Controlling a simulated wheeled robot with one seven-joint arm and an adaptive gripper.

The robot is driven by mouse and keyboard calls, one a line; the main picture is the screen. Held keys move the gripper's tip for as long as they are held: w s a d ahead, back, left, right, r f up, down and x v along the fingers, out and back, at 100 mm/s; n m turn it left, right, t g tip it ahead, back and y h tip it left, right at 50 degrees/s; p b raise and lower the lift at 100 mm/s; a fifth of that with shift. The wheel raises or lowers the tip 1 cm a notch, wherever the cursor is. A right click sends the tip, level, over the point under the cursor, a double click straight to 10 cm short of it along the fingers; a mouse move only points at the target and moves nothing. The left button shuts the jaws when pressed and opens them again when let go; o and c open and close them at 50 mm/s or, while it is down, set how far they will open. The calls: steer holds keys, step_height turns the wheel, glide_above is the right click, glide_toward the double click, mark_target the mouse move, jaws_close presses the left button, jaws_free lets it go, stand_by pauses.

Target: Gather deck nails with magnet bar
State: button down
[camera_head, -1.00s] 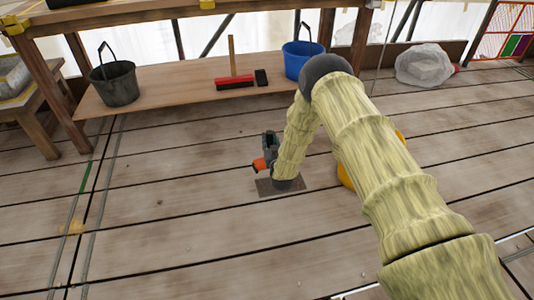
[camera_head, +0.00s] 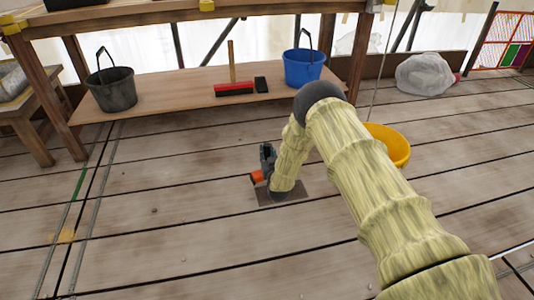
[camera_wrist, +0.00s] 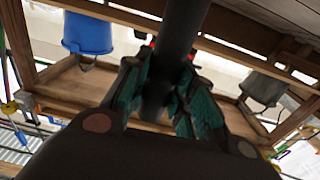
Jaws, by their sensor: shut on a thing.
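My gripper (camera_head: 266,160) is low over the deck, in front of the shelf, partly hidden by my sleeved arm. In the wrist view my gripper's green-padded fingers (camera_wrist: 168,100) are shut on a dark round bar (camera_wrist: 177,35), which runs up out of the picture. I cannot tell whether this is the magnet bar's handle; its far end is hidden. An orange part (camera_head: 256,177) shows beside my gripper in the head view. A dark flat plate (camera_head: 297,189) is on the deck under my wrist. Tiny dark specks (camera_head: 154,211) dot the boards, too small to identify as nails.
A yellow bucket (camera_head: 392,147) stands right of my arm. The low shelf (camera_head: 180,94) carries a dark bucket (camera_head: 112,90), a blue bucket (camera_head: 304,68) and a red brush (camera_head: 233,89). A wrapped bundle (camera_head: 426,75) is at back right. The left foreground deck is mostly clear.

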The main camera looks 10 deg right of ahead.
steer(key=shift+f+b, duration=2.15)
steer(key=shift+f, duration=0.75)
steer(key=shift+s+r+p, duration=0.2)
steer(key=shift+s+p, duration=0.25)
steer(key=shift+s, duration=0.15)
steer(key=shift+s+p, duration=1.55)
steer(key=shift+s, duration=2.3)
steer(key=shift+d, duration=3.1)
steer(key=shift+w+a+f+b, duration=0.1)
steer(key=shift+w+b, duration=0.95)
steer(key=shift+w, duration=1.2)
steer(key=shift+w+f+b, duration=0.1)
steer(key=shift+w+b, duration=0.95)
steer(key=shift+w, duration=1.2)
steer(key=shift+w+r, duration=0.1)
steer(key=shift+r, duration=0.2)
steer(key=shift+r+p, duration=2.15)
steer(key=shift+r, duration=0.55)
